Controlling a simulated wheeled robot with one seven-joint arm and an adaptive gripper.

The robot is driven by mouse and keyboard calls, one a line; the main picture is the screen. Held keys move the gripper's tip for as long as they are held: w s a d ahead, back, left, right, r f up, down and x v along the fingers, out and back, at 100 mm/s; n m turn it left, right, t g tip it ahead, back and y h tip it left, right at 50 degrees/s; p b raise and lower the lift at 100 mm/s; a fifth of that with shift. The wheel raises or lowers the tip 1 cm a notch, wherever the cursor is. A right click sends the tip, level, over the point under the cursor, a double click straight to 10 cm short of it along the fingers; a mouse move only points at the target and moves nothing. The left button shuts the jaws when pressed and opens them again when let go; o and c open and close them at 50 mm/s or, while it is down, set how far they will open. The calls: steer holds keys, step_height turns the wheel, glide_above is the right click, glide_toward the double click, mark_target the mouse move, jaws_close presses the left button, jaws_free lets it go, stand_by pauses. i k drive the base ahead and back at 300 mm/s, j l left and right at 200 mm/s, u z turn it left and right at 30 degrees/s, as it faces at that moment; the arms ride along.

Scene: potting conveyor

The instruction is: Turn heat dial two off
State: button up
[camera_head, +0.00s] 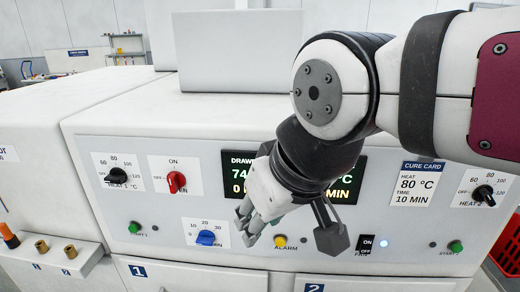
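Heat dial two (483,194) is a black knob on a white plate at the right of the oven's front panel, marked OFF at its left and with temperature numbers around its top. The small knob makes its exact pointer direction hard to read. My gripper (249,224) hangs in front of the middle of the panel, far to the left of this dial and apart from it. Its grey fingers are near the blue timer knob (205,237), and nothing is seen held. Their spread cannot be made out from this angle.
Heat dial one (117,176) and a red knob (176,182) are on the left. My arm partly covers the display (237,173). A cure card (417,182) reads 80 °C, 10 min. A fan switch (366,243) and green start button (456,246) sit lower right.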

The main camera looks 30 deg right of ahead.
mark_target(483, 193)
steer(key=z, duration=0.4)
steer(key=l+z, duration=0.15)
steer(key=z, duration=0.25)
steer(key=k+z, duration=0.1)
steer(key=z, duration=0.35)
steer(key=l+z, duration=0.15)
steer(key=z, duration=0.25)
steer(key=k+j+z, duration=0.1)
steer(key=j, duration=0.35)
steer(key=k+j+z, duration=0.1)
steer(key=k+j, duration=0.5)
steer(key=j, duration=0.2)
steer(key=i+z, duration=0.05)
